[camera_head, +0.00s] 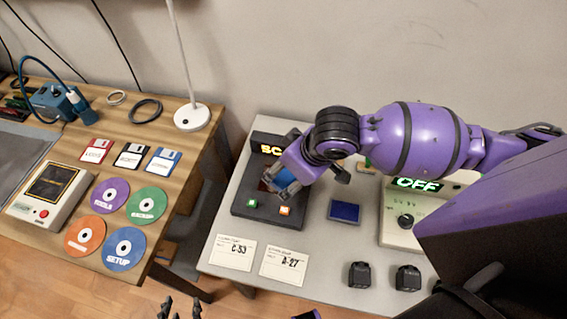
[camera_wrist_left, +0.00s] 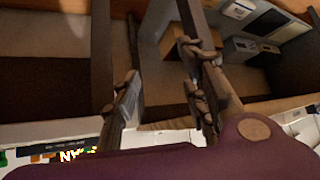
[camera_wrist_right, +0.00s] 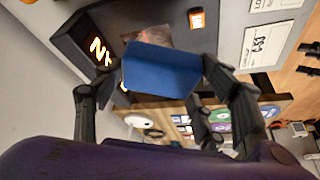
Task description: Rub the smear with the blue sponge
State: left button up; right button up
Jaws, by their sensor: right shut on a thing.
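My right gripper (camera_head: 288,178) reaches in from the right over the dark device (camera_head: 241,208). It is shut on the blue sponge (camera_head: 283,179), which sits between its fingers in the right wrist view (camera_wrist_right: 160,72). A reddish-brown smear (camera_wrist_right: 150,36) shows on the device's dark face beside the sponge; the sponge covers part of it. I cannot tell whether the sponge touches the face. My left gripper (camera_head: 180,309) is at the bottom edge of the head view. Its fingers stand apart and empty in the left wrist view (camera_wrist_left: 165,100).
A dark blue pad (camera_head: 344,211) lies right of the device. A cream unit reading OFF (camera_head: 404,222) stands further right. Two label cards (camera_head: 256,258) and two black blocks (camera_head: 384,277) lie in front. The wooden table (camera_head: 178,185) at left holds discs and floppies.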

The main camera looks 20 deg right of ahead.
jog(key=n, duration=0.1)
jog(key=w+a+n+y, duration=0.1)
jog(key=n, duration=0.1)
jog(key=shift+w+a+r+n+g, duration=0.1)
jog(key=shift+a+r+n+g, duration=0.05)
jog(key=shift+a+n+g, duration=0.15)
jog(key=shift+w+a+f+n+g, duration=0.5)
jog(key=shift+w+f+n, duration=0.1)
jog(key=shift+n, duration=0.4)
jog(key=shift+s+a+r+n+y, duration=0.1)
jog(key=shift+a+n+y, duration=0.05)
jog(key=shift+n+y, duration=0.2)
jog(key=b, duration=0.2)
send_over(276, 192)
jog(key=shift+s+f, duration=0.2)
jog(key=shift+f, duration=2.05)
jog(key=shift+f+b, duration=0.55)
jog(key=shift+b, duration=0.05)
jog(key=shift+f, duration=0.1)
jog(key=shift+w, duration=0.15)
pick_arm(q)
jog(key=f, duration=0.1)
jog(key=a+f, duration=0.1)
jog(key=shift+s+f, duration=0.25)
jog(key=shift+f, duration=0.1)
jog(key=shift+s+a+f, duration=0.1)
